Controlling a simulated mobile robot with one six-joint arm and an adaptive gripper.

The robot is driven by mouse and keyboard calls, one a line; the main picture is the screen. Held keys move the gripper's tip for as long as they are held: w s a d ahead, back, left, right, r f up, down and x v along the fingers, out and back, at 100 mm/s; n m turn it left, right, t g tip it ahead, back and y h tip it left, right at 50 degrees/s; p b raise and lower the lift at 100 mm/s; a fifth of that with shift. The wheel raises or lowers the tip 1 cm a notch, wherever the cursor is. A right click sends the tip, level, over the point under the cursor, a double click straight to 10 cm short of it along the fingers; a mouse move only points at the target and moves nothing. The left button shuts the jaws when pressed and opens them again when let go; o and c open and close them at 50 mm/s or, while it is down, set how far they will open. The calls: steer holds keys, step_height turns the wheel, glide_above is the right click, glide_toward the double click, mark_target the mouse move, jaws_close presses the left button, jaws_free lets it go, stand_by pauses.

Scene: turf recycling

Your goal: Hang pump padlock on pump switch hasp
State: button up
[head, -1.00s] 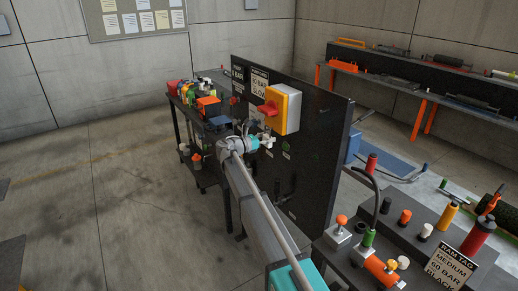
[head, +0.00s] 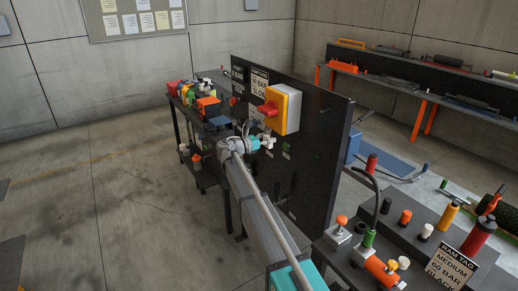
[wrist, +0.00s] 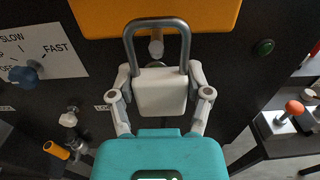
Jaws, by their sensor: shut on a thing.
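A padlock with a pale body (wrist: 160,97) and a grey U-shaped shackle stands upright in the wrist view. My gripper (wrist: 160,78) is shut on its body from both sides, with the shackle pointing up. The pump switch, a yellow box (head: 288,108) with a red handle (head: 267,109), is on the black panel in the head view. Its yellow lower part (wrist: 205,14) crosses the top of the wrist view, behind the shackle top. In the head view my gripper (head: 265,143) is just below the switch box. I cannot make out the hasp clearly.
The black panel (head: 318,150) rises close behind the padlock. A white SLOW/FAST label (wrist: 40,52) with a dark blue knob (wrist: 27,75) is at the left, and a green button (wrist: 263,47) at the right. A cluttered bench (head: 395,222) stands at the front right.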

steer(key=shift+f, duration=0.2)
stand_by(0.5)
steer(key=o, duration=1.2)
steer(key=shift+o, duration=0.2)
steer(key=shift+a, duration=0.1)
steer(key=v, duration=1.1)
steer(key=shift+s+a, duration=0.3)
steer(key=shift+r, duration=0.1)
